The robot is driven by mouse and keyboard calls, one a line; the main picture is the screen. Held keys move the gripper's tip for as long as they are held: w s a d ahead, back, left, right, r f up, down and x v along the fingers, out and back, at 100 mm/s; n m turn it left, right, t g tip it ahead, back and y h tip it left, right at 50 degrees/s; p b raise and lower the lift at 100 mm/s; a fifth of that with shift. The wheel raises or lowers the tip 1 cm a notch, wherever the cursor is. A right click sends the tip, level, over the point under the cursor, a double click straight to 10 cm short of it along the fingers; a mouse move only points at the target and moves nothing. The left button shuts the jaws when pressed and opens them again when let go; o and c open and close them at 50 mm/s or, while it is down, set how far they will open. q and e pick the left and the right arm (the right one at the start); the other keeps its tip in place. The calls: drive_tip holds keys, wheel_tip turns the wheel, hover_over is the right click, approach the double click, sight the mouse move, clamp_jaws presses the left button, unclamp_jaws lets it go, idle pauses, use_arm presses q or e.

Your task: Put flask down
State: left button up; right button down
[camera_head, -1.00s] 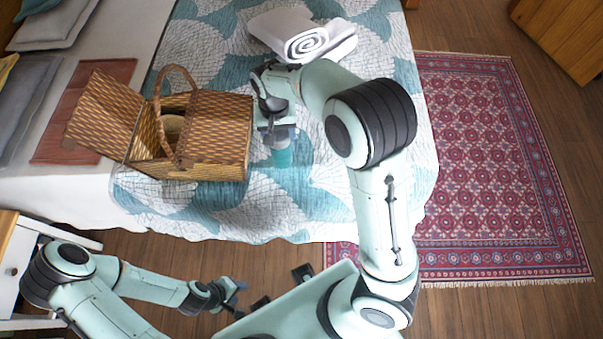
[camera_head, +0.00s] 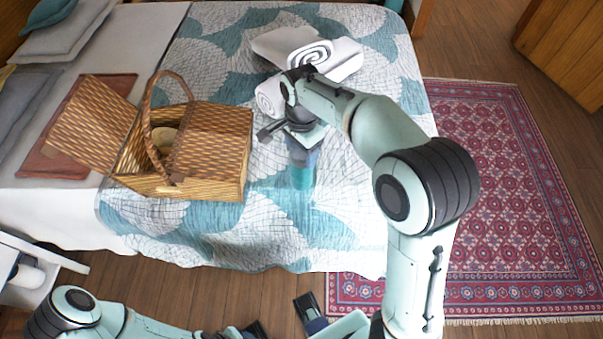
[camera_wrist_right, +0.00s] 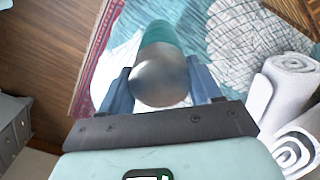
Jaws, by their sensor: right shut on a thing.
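The flask (camera_head: 301,177) is a teal cylinder with a rounded silver end, which shows in the wrist view (camera_wrist_right: 161,78). My right gripper (camera_head: 304,150) is shut on it, with a blue finger on each side of the flask. The flask is over the patterned quilt (camera_head: 215,235), to the right of the wicker basket; I cannot tell whether it touches the quilt. My left gripper (camera_head: 232,333) is at the bottom edge of the head view, mostly cut off, so its jaws are unclear.
The open wicker basket (camera_head: 215,150) stands on the bed left of the flask. Rolled white towels (camera_head: 335,58) lie behind it, and show at right in the wrist view (camera_wrist_right: 283,90). The quilt in front of the flask is clear. A red rug (camera_head: 500,190) lies right of the bed.

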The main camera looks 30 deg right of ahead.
wheel_tip(320, 180, down, 9)
drive_tip(key=shift+f+b, duration=0.1)
drive_tip(key=shift+b, duration=0.75)
drive_tip(key=shift+f, duration=0.1)
drive_tip(key=shift+c, duration=1)
unclamp_jaws()
wheel_tip(320, 180, up, 12)
drive_tip(key=p, duration=0.2)
drive_tip(key=shift+r+p, duration=0.2)
drive_tip(key=shift+p, duration=0.1)
